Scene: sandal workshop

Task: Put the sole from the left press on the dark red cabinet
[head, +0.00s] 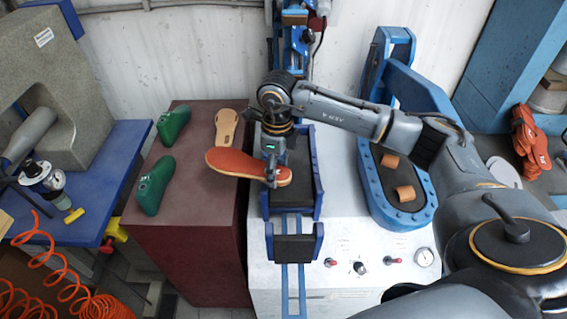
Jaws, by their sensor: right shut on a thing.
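An orange-red sole (235,165) is held in my right gripper (271,178), which is shut on its right end. The sole reaches left from the press over the edge of the dark red cabinet (185,248). I cannot tell how high it is above the cabinet top. The left press (307,200), with blue sides and a dark bed, is beneath and to the right of the gripper. On the cabinet top are two green shoe lasts (173,125) (153,187) and a tan sole-shaped piece (226,127). My left gripper is not in view.
A second blue press (377,200) with small orange-brown pieces stands to the right. A blue bench (112,180) with a grey machine (62,70) is at the left. An orange coiled hose (60,275) hangs at lower left. The cabinet's front top looks clear.

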